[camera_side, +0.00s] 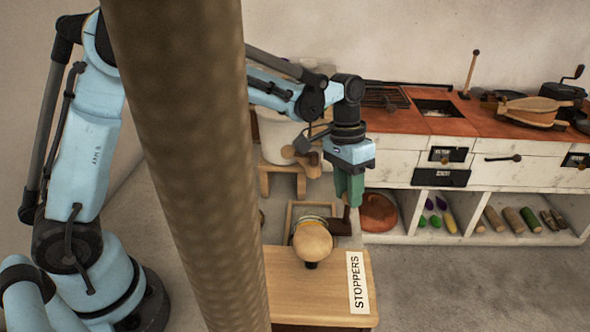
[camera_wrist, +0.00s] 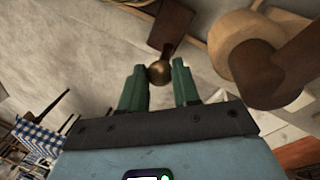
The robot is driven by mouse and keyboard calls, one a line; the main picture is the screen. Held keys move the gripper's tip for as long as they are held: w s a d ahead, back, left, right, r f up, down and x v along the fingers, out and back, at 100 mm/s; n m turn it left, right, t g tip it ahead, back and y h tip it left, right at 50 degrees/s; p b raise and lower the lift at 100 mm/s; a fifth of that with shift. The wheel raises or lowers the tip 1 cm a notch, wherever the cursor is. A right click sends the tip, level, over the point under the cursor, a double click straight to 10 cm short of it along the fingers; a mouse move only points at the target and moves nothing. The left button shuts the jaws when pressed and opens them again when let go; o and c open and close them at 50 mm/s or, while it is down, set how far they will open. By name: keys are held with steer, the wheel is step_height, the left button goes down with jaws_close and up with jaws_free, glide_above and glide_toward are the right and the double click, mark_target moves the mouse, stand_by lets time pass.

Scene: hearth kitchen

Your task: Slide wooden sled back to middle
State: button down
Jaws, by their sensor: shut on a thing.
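A dark brown wooden piece (camera_side: 342,228), which looks like the sled, sits at the right side of a pale wooden frame (camera_side: 290,213) behind the small table. The knob is hidden by the fingers in the side view.
A round pale wooden ball (camera_side: 312,242) stands beside the sled, above a wooden table (camera_side: 310,285) with a STOPPERS label (camera_side: 356,283). A reddish-brown round thing (camera_side: 379,212) lies just right. A counter with shelves (camera_side: 480,165) stands farther right. A thick post (camera_side: 190,160) blocks part of the side view.

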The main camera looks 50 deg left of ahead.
steer(key=shift+s+d, duration=1.05)
steer(key=shift+d, duration=0.1)
steer(key=c, duration=0.8)
jaws_free()
steer(key=shift+a+r, duration=0.1)
steer(key=r, duration=0.4)
steer(key=a+r, duration=0.1)
steer(key=r, duration=0.2)
steer(key=a+r, duration=0.1)
steer(key=r, duration=0.3)
steer(key=shift+w+a+r, duration=0.1)
steer(key=shift+w+r, duration=0.15)
steer(key=shift+r, duration=0.1)
